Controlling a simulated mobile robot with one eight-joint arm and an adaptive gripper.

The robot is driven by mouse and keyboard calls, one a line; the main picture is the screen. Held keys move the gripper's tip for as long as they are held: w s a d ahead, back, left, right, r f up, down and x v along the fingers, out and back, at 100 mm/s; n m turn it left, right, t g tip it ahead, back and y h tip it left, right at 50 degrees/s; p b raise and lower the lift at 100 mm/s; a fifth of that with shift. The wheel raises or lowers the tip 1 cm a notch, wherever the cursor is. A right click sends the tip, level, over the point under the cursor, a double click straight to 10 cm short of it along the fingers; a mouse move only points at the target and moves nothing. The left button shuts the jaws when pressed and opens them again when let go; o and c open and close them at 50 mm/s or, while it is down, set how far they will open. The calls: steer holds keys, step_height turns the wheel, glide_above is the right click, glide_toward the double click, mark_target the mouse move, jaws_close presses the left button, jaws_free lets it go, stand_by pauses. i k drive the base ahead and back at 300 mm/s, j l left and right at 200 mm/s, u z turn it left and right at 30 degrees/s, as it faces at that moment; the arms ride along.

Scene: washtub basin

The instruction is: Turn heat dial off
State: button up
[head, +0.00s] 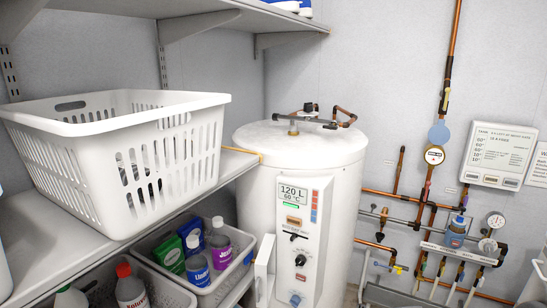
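A white cylindrical water heater (262,200) stands in the middle of the head view. Its front control panel (313,245) has a display (292,196) reading 120 L and 60 °C. Low on the panel is a round black dial (300,260), which looks like the heat dial; its marked setting is too small to read. A dark lever-like control (294,236) sits above it and a blue knob (295,299) below it. Nothing covers the black dial. My gripper is not in view.
A white laundry basket (75,130) stands on the shelf at left, close to the heater. Below are bins of bottles (220,245). A white flap-like part (264,268) juts out left of the panel. Copper pipes and gauges (434,155) line the right wall.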

mark_target(300, 259)
steer(key=k+j+z, duration=0.1)
steer(key=j, duration=0.3)
steer(key=k+j, duration=0.15)
steer(key=j, duration=0.2)
steer(key=k+j+z, duration=0.15)
steer(key=j, duration=0.25)
steer(key=k+j, duration=0.1)
steer(key=j, duration=0.3)
steer(key=k+j+z, duration=0.15)
steer(key=j, duration=0.2)
steer(key=k+j, duration=0.15)
steer(key=j, duration=0.2)
steer(key=z, duration=0.05)
